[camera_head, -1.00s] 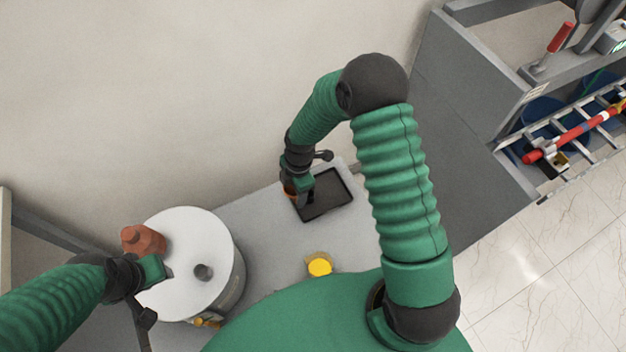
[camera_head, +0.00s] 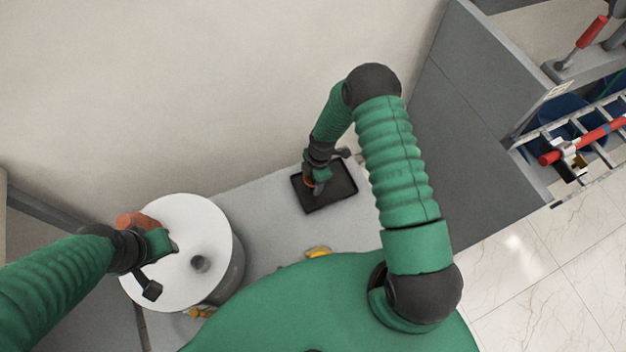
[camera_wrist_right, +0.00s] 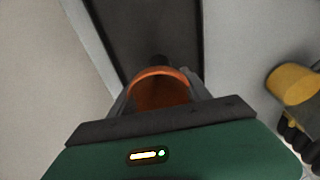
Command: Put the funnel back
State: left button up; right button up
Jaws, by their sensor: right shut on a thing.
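The orange-brown funnel (camera_wrist_right: 160,88) is in my right gripper, its wide rim toward the right wrist camera. In the head view my right gripper (camera_head: 311,184) is shut on it over the left part of a black tray (camera_head: 335,200). The tray also shows in the right wrist view (camera_wrist_right: 150,30). Whether the funnel touches the tray cannot be told. My left gripper (camera_head: 165,246) is over the white-topped drum (camera_head: 205,225), next to a reddish-brown part (camera_head: 135,220). Its fingers are too small to read.
A grey table (camera_head: 265,210) carries the drum and the tray. A yellow-capped object (camera_head: 318,252) stands at the near edge; it also shows in the right wrist view (camera_wrist_right: 293,83). A grey cabinet (camera_head: 450,110) and a ladder (camera_head: 575,135) are at the right.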

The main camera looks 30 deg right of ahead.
jog(key=o, duration=0.9)
jog(key=shift+f, duration=0.1)
jog(key=o, duration=0.3)
jog(key=shift+a, duration=0.1)
pick_arm(q)
jog(key=shift+a+f, duration=0.1)
jog(key=shift+a, duration=0.2)
pick_arm(e)
jog(key=shift+o, duration=0.7)
jog(key=shift+a, duration=0.15)
